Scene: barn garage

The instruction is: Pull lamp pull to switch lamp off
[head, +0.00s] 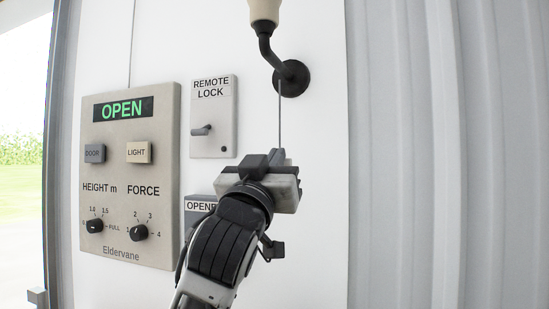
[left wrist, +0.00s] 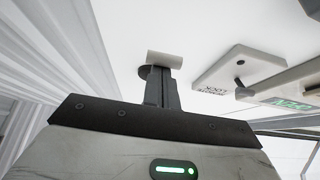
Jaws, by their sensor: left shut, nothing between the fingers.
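The wall lamp has a cream shade (head: 265,10) on a dark bent arm and a round black wall mount (head: 292,78). A thin pull cord (head: 280,120) hangs straight down from the lamp to behind my left gripper (head: 278,156). The cord's lower end is hidden there. My left gripper is at the cord's lower part, with its fingers pointing to the wall. In the left wrist view its fingers (left wrist: 161,88) are together, with nothing seen between them. My right gripper is not in view.
A control panel (head: 128,185) reading OPEN, with buttons and knobs, is on the wall at left. A remote lock switch plate (head: 214,117) is between it and the lamp. A partly hidden opener box (head: 199,205) is close beside my left arm. Corrugated wall (head: 450,160) lies at right.

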